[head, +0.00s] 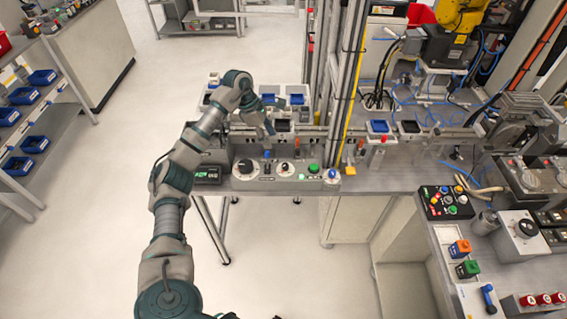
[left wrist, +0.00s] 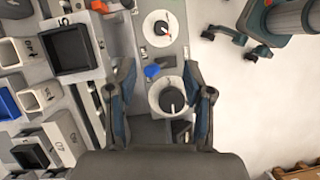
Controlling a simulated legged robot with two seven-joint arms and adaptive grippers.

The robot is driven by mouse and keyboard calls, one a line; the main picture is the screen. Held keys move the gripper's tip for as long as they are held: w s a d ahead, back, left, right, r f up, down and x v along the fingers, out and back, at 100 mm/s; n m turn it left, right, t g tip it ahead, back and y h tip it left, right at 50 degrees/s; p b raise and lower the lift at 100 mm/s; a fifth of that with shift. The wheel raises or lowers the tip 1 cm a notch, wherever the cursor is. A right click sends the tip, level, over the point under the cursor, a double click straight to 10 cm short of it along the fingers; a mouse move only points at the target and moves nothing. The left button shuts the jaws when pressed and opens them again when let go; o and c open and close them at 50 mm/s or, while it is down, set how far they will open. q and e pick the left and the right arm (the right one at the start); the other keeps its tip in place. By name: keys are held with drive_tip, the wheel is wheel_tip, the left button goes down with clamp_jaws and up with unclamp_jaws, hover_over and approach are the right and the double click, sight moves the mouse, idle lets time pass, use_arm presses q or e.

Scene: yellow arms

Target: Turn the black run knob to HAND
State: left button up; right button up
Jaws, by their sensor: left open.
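A grey control panel carries a large black knob on a white dial (head: 245,167) at its left. The dial also shows in the left wrist view (left wrist: 172,97), with a pale line on the knob. A smaller black knob with a red mark (head: 284,168) sits to its right, also in the left wrist view (left wrist: 161,28). The labels are too small to read, so I cannot tell which is the run knob. My left gripper (head: 263,124) is open, beyond the panel's knobs in the head view. In the left wrist view its fingers (left wrist: 163,106) frame the large knob without visible contact.
A blue knob (head: 267,154) sits between the two dials. A green button (head: 313,168), a blue button (head: 332,174) and a display (head: 207,174) share the panel. Bins with dark and blue trays stand behind. A metal post (head: 345,80) rises to the right.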

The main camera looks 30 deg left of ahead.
sight(285, 164)
use_arm(q)
drive_tip(key=x, duration=1.3)
drive_tip(key=shift+d+f, duration=0.15)
clamp_jaws()
